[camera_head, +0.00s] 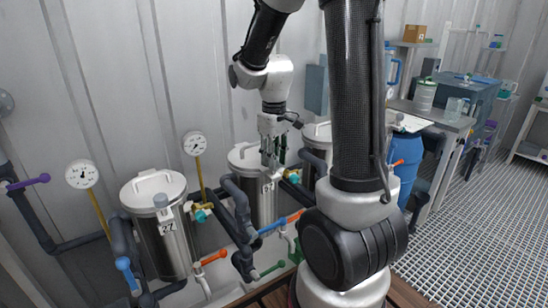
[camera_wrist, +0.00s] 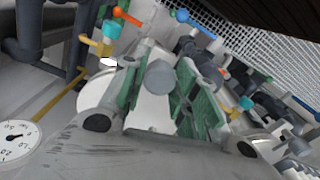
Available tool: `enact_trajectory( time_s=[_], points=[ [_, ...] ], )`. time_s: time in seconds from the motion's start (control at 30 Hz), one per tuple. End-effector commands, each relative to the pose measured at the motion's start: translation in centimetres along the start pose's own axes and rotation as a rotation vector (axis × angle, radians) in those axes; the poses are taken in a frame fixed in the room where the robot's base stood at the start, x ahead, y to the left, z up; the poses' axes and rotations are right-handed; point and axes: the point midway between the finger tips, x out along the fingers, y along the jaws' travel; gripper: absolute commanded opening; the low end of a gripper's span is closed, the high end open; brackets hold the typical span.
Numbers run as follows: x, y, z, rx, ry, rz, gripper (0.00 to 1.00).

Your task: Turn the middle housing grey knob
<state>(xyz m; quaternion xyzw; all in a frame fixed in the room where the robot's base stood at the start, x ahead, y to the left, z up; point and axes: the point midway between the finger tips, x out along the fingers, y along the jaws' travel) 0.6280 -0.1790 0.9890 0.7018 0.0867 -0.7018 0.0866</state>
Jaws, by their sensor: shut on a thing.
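The middle housing (camera_head: 256,202) is a shiny metal cylinder with a pale lid, standing between two similar housings. My gripper (camera_head: 272,160) points down at its upper front right side, and its fingers hide the knob in the head view. In the wrist view my gripper (camera_wrist: 167,85) has green-padded fingers on both sides of the round grey knob (camera_wrist: 160,77). It is shut on the knob. The exact contact of the pads is hard to see.
The left housing (camera_head: 168,243), labelled 27, stands at the left, and the right housing (camera_head: 318,135) is partly behind my arm. Dial gauges (camera_head: 195,144) and dark pipes with a blue valve handle (camera_head: 272,228) crowd the area. Floor grating (camera_head: 470,220) is open at the right.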

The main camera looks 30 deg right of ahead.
Motion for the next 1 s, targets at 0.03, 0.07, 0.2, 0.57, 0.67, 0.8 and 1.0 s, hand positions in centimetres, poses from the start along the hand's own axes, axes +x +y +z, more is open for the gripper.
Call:
enact_trajectory(
  time_s=[0.03,0.07,0.2,0.57,0.67,0.8,1.0],
  points=[
    [0.0,0.0,0.0,-0.001,0.001,0.001,0.06],
    [0.0,0.0,0.0,-0.001,0.001,0.001,0.06],
    [0.0,0.0,0.0,0.000,0.001,0.001,0.48],
    [-0.2,0.0,0.0,0.001,0.001,0.001,0.51],
    [-1.0,0.0,-0.1,0.001,0.002,0.001,0.51],
    [-3.7,0.0,-0.1,0.001,0.005,0.002,0.51],
    [-8.3,0.0,-0.1,0.000,0.005,0.002,0.51]
  ],
)
